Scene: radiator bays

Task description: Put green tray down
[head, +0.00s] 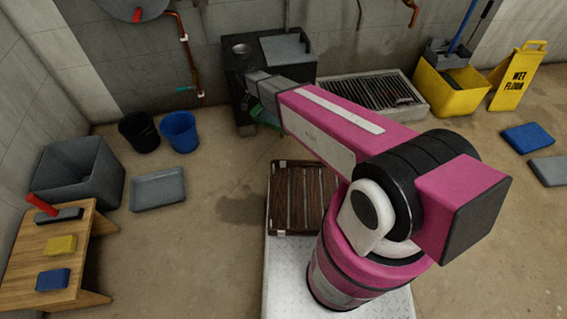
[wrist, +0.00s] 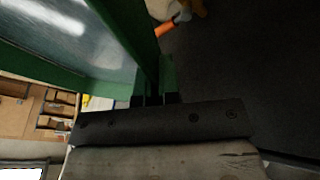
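The green tray (head: 263,116) shows as a small green patch in the head view, by the front of the dark cabinet; my arm hides most of it. In the wrist view the green tray (wrist: 150,45) fills the upper left, with a green rim and a shiny grey inner face. My gripper (wrist: 157,98) has its dark fingertips closed together on the tray's green rim. In the head view my gripper (head: 257,92) is partly hidden by my arm, close to the cabinet front. Whether the tray touches anything is not clear.
The dark cabinet (head: 232,72) carries a grey tray (head: 285,50) on top. A floor grate (head: 370,92) and yellow bucket (head: 448,92) stand right of it. Blue (head: 179,131) and black buckets (head: 139,131) stand left. Another grey tray (head: 156,189) lies on the floor, with bare floor around it.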

